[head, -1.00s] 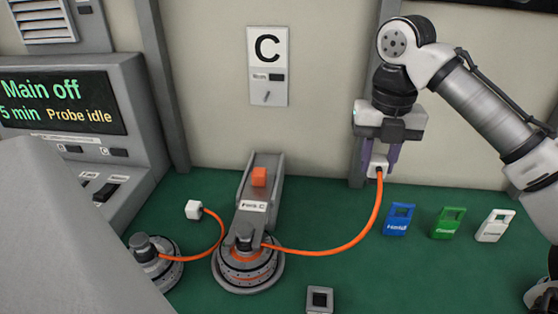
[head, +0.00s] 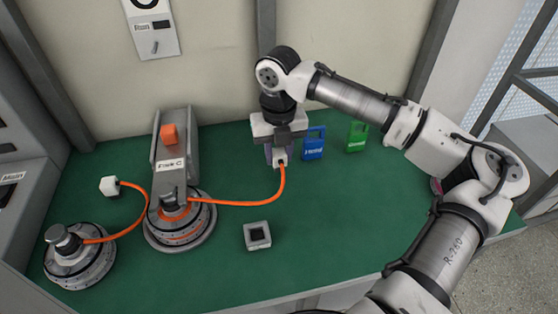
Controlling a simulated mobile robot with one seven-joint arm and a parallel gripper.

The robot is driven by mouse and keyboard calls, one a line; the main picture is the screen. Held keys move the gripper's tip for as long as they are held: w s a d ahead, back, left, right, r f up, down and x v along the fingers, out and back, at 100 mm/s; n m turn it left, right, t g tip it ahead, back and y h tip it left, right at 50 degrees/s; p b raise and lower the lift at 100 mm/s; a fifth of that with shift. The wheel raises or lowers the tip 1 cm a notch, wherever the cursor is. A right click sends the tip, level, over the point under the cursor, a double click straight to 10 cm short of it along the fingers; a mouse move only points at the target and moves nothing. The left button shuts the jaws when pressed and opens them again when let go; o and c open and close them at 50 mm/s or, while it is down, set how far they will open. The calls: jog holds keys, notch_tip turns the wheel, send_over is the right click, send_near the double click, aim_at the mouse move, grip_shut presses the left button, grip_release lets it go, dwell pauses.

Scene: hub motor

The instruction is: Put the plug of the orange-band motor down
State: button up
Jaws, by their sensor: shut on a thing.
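The orange-band motor (head: 181,224) sits on the green bench at the foot of a grey sloped cradle with a small sign. An orange cable runs right from it to its white plug (head: 281,160). My gripper (head: 279,159) is shut on this plug, pointing down, left of the blue tag. The plug is low, close to the bench top; I cannot tell whether it touches. The fingers are partly hidden by the gripper body and plug.
A second motor (head: 79,257) stands at left; its orange cable ends in a white plug (head: 109,186) on the bench. A grey square socket block (head: 257,235) lies in front of my gripper. Blue (head: 314,144) and green (head: 356,136) tags stand right. Bench right of the block is clear.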

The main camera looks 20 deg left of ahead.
aim_at(279, 163)
jog(key=shift+f, duration=1.7)
jog(key=shift+f, duration=0.1)
jog(key=o, duration=1.1)
notch_tip(279, 163, up, 12)
jog(key=shift+r+b, duration=0.15)
jog(key=shift+b, duration=0.2)
